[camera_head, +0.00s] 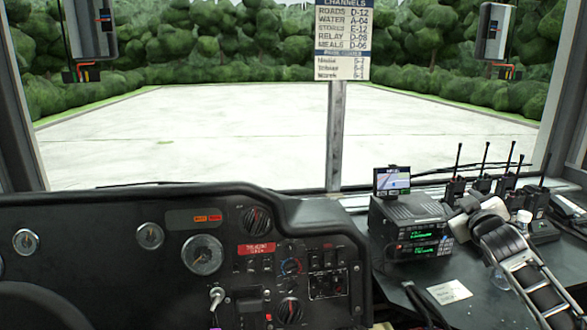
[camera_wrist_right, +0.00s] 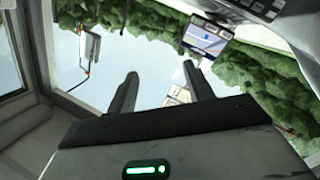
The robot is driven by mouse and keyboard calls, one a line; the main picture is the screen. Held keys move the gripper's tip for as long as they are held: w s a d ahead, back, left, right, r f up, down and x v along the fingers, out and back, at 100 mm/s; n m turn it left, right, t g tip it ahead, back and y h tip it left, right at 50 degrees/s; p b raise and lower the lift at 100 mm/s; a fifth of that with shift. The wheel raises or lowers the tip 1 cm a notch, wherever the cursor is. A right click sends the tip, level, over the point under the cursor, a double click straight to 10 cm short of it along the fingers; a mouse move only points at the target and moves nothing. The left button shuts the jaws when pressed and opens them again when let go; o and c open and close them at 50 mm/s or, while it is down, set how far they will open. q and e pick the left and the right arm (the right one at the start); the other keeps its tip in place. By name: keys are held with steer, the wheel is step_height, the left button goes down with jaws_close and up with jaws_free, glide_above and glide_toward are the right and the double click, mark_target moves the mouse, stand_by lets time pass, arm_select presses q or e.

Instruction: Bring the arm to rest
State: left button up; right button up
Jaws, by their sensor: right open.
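My right arm (camera_head: 522,262) comes in from the lower right in the head view, raised over the right side of the dashboard. Its gripper (camera_head: 470,212) is beside the radio unit and in front of the row of handheld radios. In the right wrist view, the gripper's two dark fingers (camera_wrist_right: 160,78) stand apart with nothing between them. I cannot tell from the head view how far the gripper is above the counter. My left arm and gripper are not in view.
A radio unit (camera_head: 410,228) with a small screen (camera_head: 392,181) on top stands left of the gripper. Several handheld radios (camera_head: 482,184) stand behind it. A paper note (camera_head: 449,292) lies on the counter. The instrument panel (camera_head: 130,260) fills the left. A channel sign (camera_head: 342,38) hangs at the windscreen post.

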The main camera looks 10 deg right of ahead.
steer(key=s+a+f+g+y, duration=0.1)
steer(key=s+a+f+y, duration=0.1)
steer(key=s+a+f, duration=0.4)
steer(key=s+a+f+n+g+y, duration=0.1)
steer(key=s+a+f+y, duration=0.15)
steer(key=a+f, duration=0.6)
steer(key=s+a+f+g+y, duration=0.1)
steer(key=s+a+f, duration=0.45)
steer(key=f, duration=0.35)
steer(key=s+a+f+m+g+y, duration=0.1)
steer(key=s+a+f, duration=0.1)
steer(key=s+a, duration=0.5)
steer(key=s+a+f+m+g+y, duration=0.1)
steer(key=s+a+f+g, duration=0.1)
steer(key=s+a, duration=0.5)
steer(key=s+f, duration=0.1)
steer(key=s, duration=0.5)
